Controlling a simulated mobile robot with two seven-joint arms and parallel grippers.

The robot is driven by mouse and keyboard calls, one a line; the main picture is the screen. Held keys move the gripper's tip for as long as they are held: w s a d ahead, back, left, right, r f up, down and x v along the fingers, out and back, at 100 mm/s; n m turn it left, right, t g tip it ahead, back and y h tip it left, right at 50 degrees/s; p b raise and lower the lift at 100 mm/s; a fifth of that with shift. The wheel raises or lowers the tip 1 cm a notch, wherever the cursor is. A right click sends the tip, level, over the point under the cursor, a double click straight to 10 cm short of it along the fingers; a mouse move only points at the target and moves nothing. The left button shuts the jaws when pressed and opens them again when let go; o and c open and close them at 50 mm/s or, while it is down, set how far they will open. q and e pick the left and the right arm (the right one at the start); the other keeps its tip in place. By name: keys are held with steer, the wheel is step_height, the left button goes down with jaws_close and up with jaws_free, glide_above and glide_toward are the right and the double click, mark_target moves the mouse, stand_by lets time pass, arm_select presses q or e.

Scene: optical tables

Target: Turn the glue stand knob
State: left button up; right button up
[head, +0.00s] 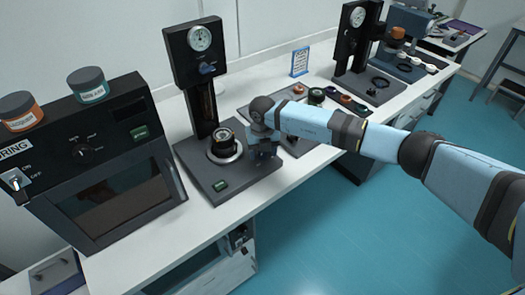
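A black stand (192,49) with a round white dial gauge (200,38) rises from a dark base (222,192) at the middle left. A small blue knob (207,69) sits on its front below the gauge. A round lens-like part (223,144) rests in a light ring on the base. My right gripper (264,153) points down just right of that part, well below the knob and apart from it. Its fingers are small and dark, so I cannot tell whether they are open. My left gripper is out of view. No label on the stand is readable.
A black oven-like box (102,165) with jars on top stands at left. A second gauge stand (357,50) stands farther right. Between them are a flat tray (317,133) with small parts and a small sign (300,62). Blue floor (350,235) is clear in front.

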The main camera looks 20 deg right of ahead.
step_height(320, 180, up, 14)
steer(key=b, duration=0.1)
stand_by(0.5)
steer(key=shift+f, duration=0.1)
